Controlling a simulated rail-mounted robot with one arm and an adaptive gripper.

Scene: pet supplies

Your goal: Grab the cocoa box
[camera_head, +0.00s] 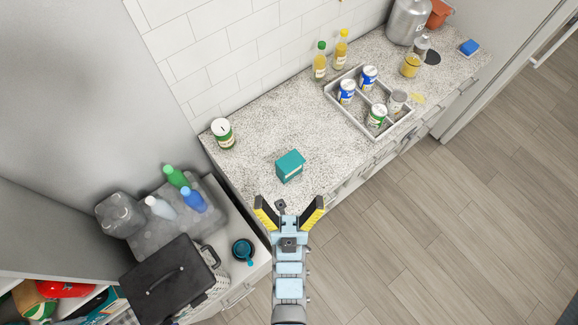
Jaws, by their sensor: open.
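A teal box (290,166), which I take for the cocoa box, stands on the speckled counter near its front edge. I cannot read its label. My gripper (289,205) is open and empty, with its two yellow-and-black fingers spread apart. In the picture it is just below the teal box, over the counter's front edge, and a gap shows between the fingers and the box. I cannot tell how high the gripper is above the counter. Nothing hides the box's visible faces.
A white-and-green can (222,133) stands left of the box. A divided tray (352,119) with several cans is to the right, with two yellow bottles behind it. A dark lidded bin (170,283) and several bottles are at lower left. The counter around the box is clear.

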